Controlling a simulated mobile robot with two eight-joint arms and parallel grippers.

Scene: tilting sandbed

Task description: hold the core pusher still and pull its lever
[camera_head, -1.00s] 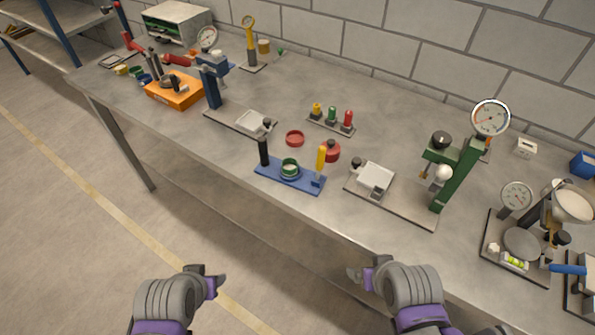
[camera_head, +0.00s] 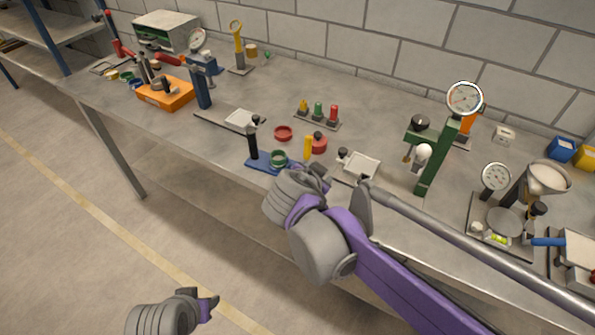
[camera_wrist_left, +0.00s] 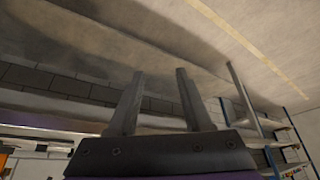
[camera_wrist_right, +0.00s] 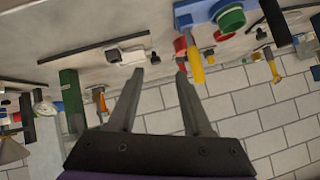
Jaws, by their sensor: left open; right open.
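The core pusher appears to be the blue base (camera_head: 258,165) with a black upright grip (camera_head: 252,140), a green ring (camera_head: 279,158) and a yellow handle (camera_head: 308,146), near the table's front edge. My right gripper (camera_head: 318,176) is in front of its right end and hides part of the base. In the right wrist view the open fingers (camera_wrist_right: 161,74) are empty; the yellow handle (camera_wrist_right: 195,66) shows just right of their tips, with the blue base (camera_wrist_right: 193,12) above. My left gripper (camera_head: 208,303) is low, off the table's front; its fingers (camera_wrist_left: 158,74) are open and empty.
Right of the pusher stand a white plate device (camera_head: 362,165) and a green press (camera_head: 432,160). A blue stand (camera_head: 203,85) is left.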

